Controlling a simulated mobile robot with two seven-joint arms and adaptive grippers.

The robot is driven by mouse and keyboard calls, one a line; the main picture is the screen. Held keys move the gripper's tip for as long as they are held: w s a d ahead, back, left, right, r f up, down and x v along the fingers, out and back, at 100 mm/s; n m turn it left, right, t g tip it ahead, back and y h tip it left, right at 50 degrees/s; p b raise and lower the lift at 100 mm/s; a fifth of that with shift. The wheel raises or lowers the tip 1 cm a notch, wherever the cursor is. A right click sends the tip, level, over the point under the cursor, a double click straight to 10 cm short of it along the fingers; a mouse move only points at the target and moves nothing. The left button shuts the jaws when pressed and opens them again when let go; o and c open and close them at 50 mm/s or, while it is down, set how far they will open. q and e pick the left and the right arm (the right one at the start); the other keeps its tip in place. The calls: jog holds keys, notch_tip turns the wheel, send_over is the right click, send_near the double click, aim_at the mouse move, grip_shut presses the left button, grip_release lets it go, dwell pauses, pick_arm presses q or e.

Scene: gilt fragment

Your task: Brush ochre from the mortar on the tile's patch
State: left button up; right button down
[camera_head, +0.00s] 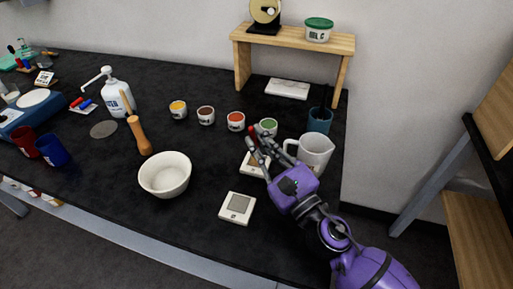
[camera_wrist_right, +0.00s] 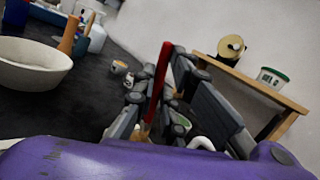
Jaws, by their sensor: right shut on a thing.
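My right gripper (camera_head: 259,145) reaches in from the lower right, over the tile behind. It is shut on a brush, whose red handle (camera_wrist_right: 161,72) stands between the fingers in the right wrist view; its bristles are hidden. The pale mortar (camera_head: 165,188) stands to the left of the gripper. Its inside looks pale, and I cannot make out ochre in it. One square tile (camera_head: 238,207) with a darker middle lies in front of the gripper. Another tile (camera_head: 248,168) lies partly hidden beneath it. My left gripper is not in view.
Open pots of yellow (camera_head: 178,110), brown (camera_head: 205,116), red (camera_head: 236,122) and green (camera_head: 268,127) stand behind. A white jug (camera_head: 316,154) and a teal cup (camera_head: 319,122) are close on the right. A wooden pestle (camera_head: 139,136) stands behind the mortar. A wooden shelf (camera_head: 293,38) stands at the back.

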jog(key=shift+w, duration=0.2)
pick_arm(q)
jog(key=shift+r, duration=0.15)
pick_arm(e)
jog(key=s, duration=0.2)
jog(key=shift+s+a, duration=0.4)
